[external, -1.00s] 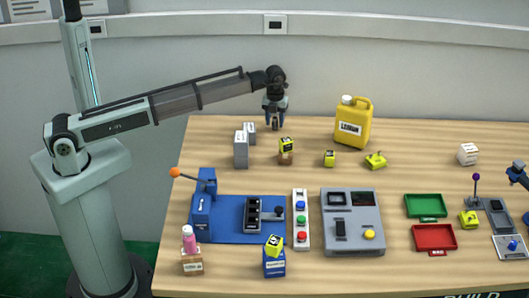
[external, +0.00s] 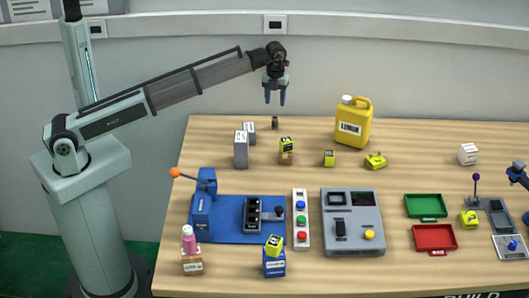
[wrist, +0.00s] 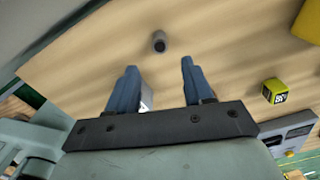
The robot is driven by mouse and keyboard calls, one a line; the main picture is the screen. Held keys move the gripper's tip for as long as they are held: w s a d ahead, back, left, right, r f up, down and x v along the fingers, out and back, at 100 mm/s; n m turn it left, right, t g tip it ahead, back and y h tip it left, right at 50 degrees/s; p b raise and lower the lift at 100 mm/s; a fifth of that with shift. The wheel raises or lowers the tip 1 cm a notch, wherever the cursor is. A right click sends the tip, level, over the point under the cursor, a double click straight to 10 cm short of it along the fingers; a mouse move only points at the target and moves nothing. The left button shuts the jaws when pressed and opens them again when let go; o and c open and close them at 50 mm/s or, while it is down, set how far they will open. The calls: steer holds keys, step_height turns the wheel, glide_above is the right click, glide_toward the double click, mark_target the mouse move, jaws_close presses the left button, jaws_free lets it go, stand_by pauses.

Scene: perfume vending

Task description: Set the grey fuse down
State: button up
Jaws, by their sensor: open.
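The grey fuse (external: 275,123) is a small dark grey cylinder standing on the table near its back edge, to the right of the grey boxes. In the wrist view it shows as a small round-ended cylinder (wrist: 159,42), beyond and between the fingertips. My gripper (external: 275,101) is above the fuse, pointing down, with a clear gap between them. Its two blue fingers (wrist: 158,64) are spread apart with nothing between them.
Two grey boxes (external: 241,150) stand left of the fuse. A yellow-topped block (external: 286,145) is in front of it. A yellow jug (external: 353,122) stands to the right. A blue lever station (external: 235,228) and a grey panel (external: 352,222) are nearer the front.

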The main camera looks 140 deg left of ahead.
steer(key=shift+r, duration=1.1)
steer(key=shift+w, duration=0.1)
